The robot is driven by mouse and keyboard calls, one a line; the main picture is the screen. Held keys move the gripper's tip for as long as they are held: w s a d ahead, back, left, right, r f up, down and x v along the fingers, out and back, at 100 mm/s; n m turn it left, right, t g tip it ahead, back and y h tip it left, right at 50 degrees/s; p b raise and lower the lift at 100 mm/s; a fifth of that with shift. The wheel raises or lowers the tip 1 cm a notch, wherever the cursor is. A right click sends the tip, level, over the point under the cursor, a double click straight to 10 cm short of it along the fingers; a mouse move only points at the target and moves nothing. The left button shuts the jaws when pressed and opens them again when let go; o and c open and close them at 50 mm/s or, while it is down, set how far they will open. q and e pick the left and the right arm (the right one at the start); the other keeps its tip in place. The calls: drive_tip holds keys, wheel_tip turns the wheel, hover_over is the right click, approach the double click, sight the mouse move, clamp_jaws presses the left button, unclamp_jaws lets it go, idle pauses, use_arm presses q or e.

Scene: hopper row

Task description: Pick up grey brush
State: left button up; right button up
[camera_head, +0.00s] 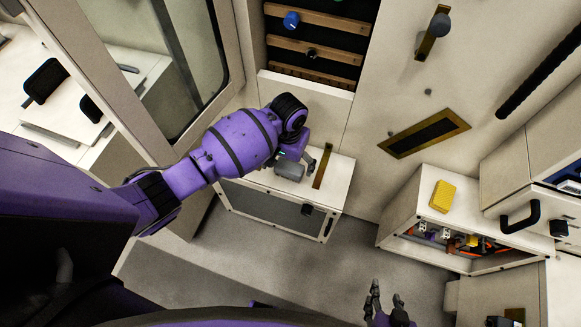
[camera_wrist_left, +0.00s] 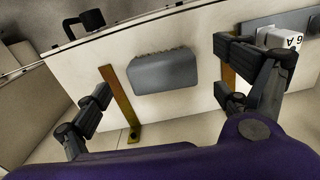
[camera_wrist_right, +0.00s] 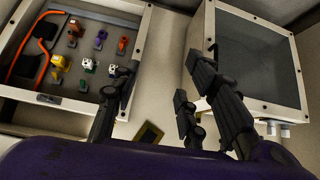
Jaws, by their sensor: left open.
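The grey brush (camera_wrist_left: 163,70) lies on the pale top of a low cabinet, with a short row of bristles along its far edge in the left wrist view. It also shows in the head view (camera_head: 289,171), just below my left gripper (camera_head: 304,164). In the left wrist view my left gripper (camera_wrist_left: 165,82) is open, with one finger to each side of the brush and clear space between. No contact shows. My right gripper (camera_head: 386,299) is low at the bottom of the head view. Its fingers are apart and empty in the right wrist view (camera_wrist_right: 158,85).
A brass strip (camera_head: 322,166) lies beside the brush on the cabinet top (camera_head: 338,182). A white block (camera_wrist_left: 283,38) sits near my left gripper's right finger. A yellow sponge (camera_head: 444,196) rests on another cabinet at right, with small coloured parts inside. Floor between the cabinets is clear.

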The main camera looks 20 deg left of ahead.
sight(290, 166)
use_arm(q)
drive_tip(key=f, duration=0.4)
drive_tip(key=shift+w+f, duration=0.1)
drive_tip(key=shift+w, duration=0.3)
drive_tip(key=shift+f+b, duration=0.35)
drive_tip(key=shift+f, duration=0.2)
use_arm(e)
drive_tip(key=shift+w+d+f, duration=0.1)
drive_tip(key=shift+w+d, duration=0.25)
drive_tip(key=shift+w, duration=0.45)
use_arm(q)
drive_tip(key=shift+c, duration=0.3)
drive_tip(key=c, duration=1.3)
use_arm(e)
drive_tip(key=shift+s+f, duration=0.1)
drive_tip(key=shift+s, duration=0.2)
use_arm(q)
drive_tip(key=shift+w+r, duration=0.1)
drive_tip(key=shift+r, duration=0.05)
